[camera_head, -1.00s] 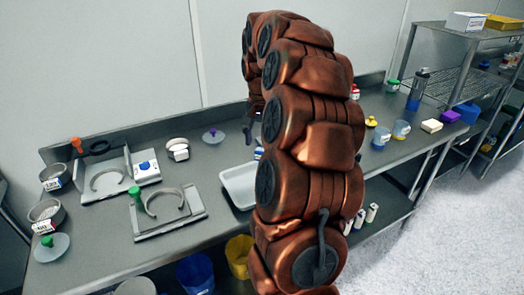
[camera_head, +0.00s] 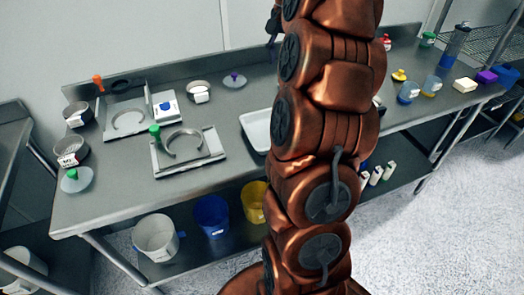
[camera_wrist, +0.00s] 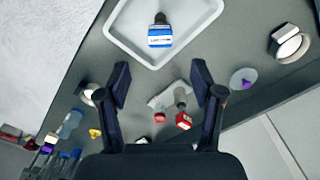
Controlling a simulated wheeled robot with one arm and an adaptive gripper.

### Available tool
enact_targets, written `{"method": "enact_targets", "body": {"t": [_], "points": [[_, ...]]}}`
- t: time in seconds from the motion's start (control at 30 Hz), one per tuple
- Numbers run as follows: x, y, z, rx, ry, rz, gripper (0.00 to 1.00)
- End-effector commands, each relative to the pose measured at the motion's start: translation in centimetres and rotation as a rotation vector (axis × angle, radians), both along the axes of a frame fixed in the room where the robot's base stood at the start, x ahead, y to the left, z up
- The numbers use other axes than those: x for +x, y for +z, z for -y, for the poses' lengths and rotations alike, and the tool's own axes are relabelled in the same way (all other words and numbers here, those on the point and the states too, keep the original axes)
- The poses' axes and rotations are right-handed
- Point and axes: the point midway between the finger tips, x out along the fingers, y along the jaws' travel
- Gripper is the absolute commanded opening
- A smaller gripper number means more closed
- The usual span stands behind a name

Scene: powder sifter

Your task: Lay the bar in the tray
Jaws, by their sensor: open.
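The white tray (camera_wrist: 193,41) lies at the top of the wrist view. In the head view the tray (camera_head: 250,128) is partly hidden by my arm. A dark block with a blue and white label (camera_wrist: 160,36) shows within the tray's outline; I cannot tell for sure that it is the bar. My gripper (camera_wrist: 160,70) is open, its two dark fingers wide apart just beyond the tray's near corner in the wrist view. Nothing is held between them. Pale grey and red items (camera_wrist: 170,98) appear below, in the gap between the fingers.
Metal fixtures with curved rings (camera_head: 183,143) stand on the bench left of the tray. Sieves (camera_head: 70,152) stand at the left end. Blue and yellow cups (camera_head: 408,92) stand to the right. Buckets (camera_head: 212,212) sit on the lower shelf. My arm blocks the bench's middle.

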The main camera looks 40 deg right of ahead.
Motion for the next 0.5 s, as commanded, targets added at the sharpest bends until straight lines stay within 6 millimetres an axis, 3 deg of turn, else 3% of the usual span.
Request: {"method": "enact_targets", "body": {"t": [0.17,0.27,0.5], "points": [[0.2,0.0,-1.8,0.001,0.056,0.000,0.66],[0.1,-0.2,-4.7,0.008,0.140,-0.005,0.66],[-1.7,-1.7,-13.6,0.021,0.406,-0.026,0.66]]}}
